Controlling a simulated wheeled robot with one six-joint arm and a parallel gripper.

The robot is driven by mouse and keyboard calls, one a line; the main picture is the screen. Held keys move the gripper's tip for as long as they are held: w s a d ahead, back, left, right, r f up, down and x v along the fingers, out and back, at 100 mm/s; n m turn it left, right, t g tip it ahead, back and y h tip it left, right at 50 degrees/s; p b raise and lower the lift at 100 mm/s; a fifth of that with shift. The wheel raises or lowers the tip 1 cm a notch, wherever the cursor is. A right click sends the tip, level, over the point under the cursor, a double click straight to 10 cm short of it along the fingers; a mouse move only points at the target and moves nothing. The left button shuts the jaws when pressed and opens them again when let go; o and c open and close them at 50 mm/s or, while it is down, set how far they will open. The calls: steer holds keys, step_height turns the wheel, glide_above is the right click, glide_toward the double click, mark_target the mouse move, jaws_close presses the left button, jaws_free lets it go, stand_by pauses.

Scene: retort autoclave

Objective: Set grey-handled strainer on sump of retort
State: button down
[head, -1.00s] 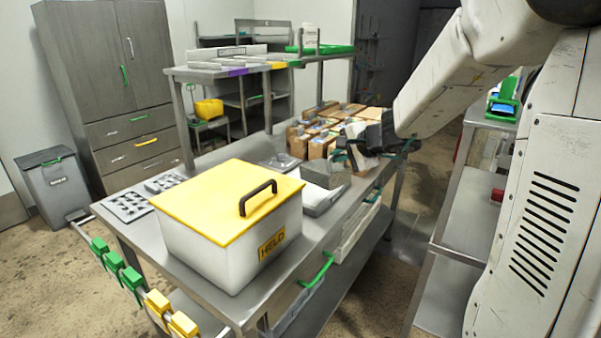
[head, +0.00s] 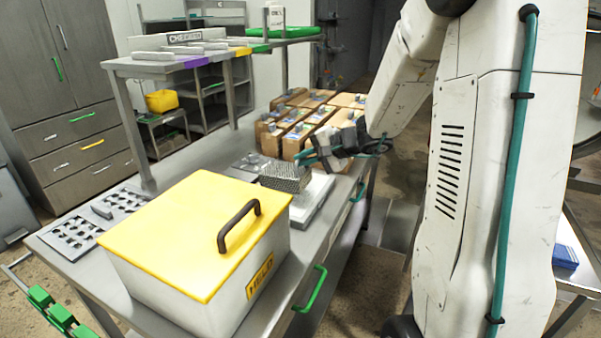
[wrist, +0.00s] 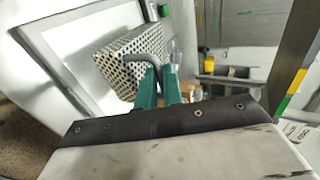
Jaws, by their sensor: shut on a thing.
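The strainer is a perforated metal box (head: 286,177) with a grey handle (wrist: 150,52). In the wrist view the teal fingers of my gripper (wrist: 157,85) are closed around the handle, and the perforated body (wrist: 122,68) hangs beyond them. In the head view my gripper (head: 318,155) is at the strainer's upper right. The strainer is over or at the left part of a pale shallow tray (head: 312,203) on the steel bench; I cannot tell whether it touches it. I cannot make out the retort or its sump in these views.
A white box with a yellow lid (head: 185,235), marked HELD, stands at the bench's near end. Several brown cartons (head: 268,138) stand behind the strainer. A raised shelf (head: 150,68) runs along the far left side. A blue item (head: 565,257) lies on a surface at right.

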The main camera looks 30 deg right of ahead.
mark_target(305, 176)
steer(key=shift+f, duration=1.95)
steer(key=c, duration=1.5)
jaws_free()
steer(key=shift+s, duration=0.1)
steer(key=shift+c, duration=0.2)
steer(key=shift+r, duration=0.1)
